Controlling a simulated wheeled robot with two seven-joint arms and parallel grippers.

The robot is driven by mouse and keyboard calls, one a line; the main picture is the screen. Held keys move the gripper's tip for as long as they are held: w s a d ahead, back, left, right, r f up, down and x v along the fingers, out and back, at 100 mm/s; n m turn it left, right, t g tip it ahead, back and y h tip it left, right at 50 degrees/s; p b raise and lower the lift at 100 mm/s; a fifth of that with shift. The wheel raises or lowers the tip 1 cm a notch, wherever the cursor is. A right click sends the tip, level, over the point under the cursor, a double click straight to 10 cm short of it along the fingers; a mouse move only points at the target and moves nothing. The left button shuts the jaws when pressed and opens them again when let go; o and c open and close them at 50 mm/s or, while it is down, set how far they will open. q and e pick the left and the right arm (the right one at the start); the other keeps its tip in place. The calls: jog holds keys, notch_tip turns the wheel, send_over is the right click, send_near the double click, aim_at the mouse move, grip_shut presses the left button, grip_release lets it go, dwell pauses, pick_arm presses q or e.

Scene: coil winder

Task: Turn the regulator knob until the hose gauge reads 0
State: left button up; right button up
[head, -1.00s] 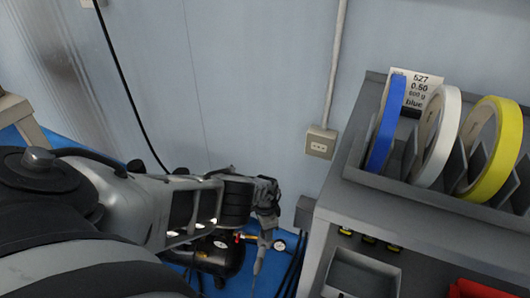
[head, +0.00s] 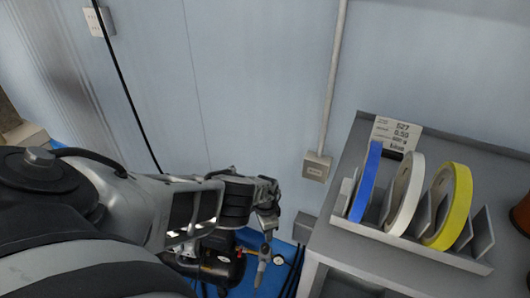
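My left arm comes in from the left and its gripper (head: 266,222) points down at the lower middle of the head view, above the compressor. The fingers are small and partly hidden by the wrist, so I cannot tell whether they are open or shut. The round white gauge (head: 278,260) shows just right of and below the gripper; its needle is too small to read. The dark compressor (head: 222,268) stands on the blue floor, partly behind my arm. The regulator knob cannot be made out clearly near the fingers. My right gripper is not in view.
A grey cabinet (head: 345,262) stands at the right, with a rack holding a blue roll (head: 365,182), a white roll (head: 404,195) and a yellow roll (head: 449,207).

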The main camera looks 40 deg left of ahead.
pick_arm(q)
notch_tip(320, 180, up, 6)
jog(key=p, duration=0.4)
jog(key=shift+f, duration=0.1)
